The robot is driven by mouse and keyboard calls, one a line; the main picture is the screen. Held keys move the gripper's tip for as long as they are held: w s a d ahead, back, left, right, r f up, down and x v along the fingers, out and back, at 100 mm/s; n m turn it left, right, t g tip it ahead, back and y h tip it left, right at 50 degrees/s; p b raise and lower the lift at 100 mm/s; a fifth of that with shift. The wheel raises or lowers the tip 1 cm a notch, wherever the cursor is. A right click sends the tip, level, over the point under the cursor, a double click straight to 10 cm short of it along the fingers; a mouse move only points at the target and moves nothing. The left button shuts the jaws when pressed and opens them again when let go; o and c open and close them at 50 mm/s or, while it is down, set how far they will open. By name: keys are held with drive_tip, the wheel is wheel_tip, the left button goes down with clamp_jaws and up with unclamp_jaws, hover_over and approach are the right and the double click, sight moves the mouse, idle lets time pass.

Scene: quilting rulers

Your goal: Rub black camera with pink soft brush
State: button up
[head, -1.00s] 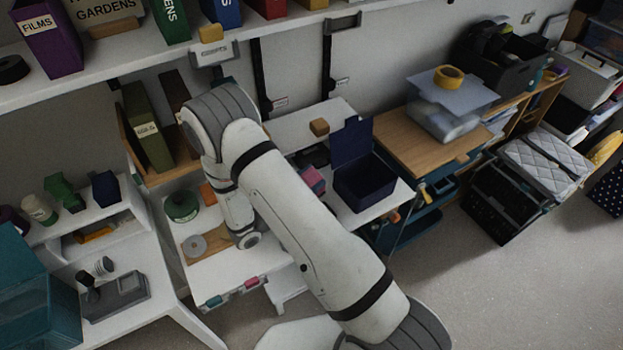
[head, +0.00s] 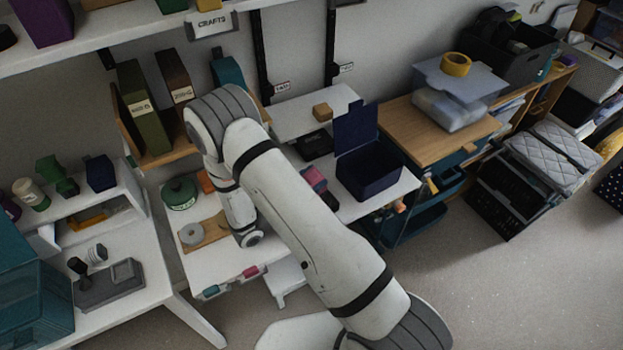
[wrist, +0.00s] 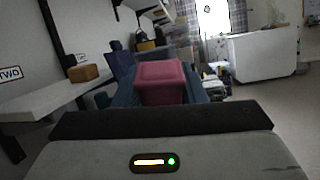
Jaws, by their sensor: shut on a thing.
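A pink block-like thing, which looks like the pink soft brush (wrist: 162,78), sits between the blue-grey fingers of my gripper (wrist: 162,92) in the wrist view. The gripper is shut on it. In the head view the pink brush (head: 313,178) shows just past my forearm, which hides most of the gripper. A low black object, likely the black camera (head: 315,144), lies on the white table left of the navy box, beyond the brush and apart from it. I cannot make it out in the wrist view.
An open navy box (head: 369,178) with a raised lid stands right of the gripper. A wooden block (head: 322,112) sits on a white raised shelf (head: 290,122) behind. A green round tin (head: 180,193) and a tape roll (head: 190,233) lie to the left.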

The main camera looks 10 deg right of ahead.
drive_tip(key=shift+f+b, duration=0.45)
idle(1.1)
drive_tip(key=shift+w+d, duration=0.1)
drive_tip(key=shift+w+d+r, duration=0.1)
drive_tip(key=shift+w+d, duration=0.1)
drive_tip(key=shift+d, duration=0.05)
drive_tip(key=shift+w+d+r, duration=0.1)
drive_tip(key=shift+w+d, duration=0.1)
drive_tip(key=shift+w, duration=0.25)
drive_tip(key=shift+w+d, duration=0.15)
drive_tip(key=shift+w, duration=0.3)
drive_tip(key=shift+s, duration=0.1)
drive_tip(key=shift+s+d, duration=0.2)
drive_tip(key=shift+s, duration=0.55)
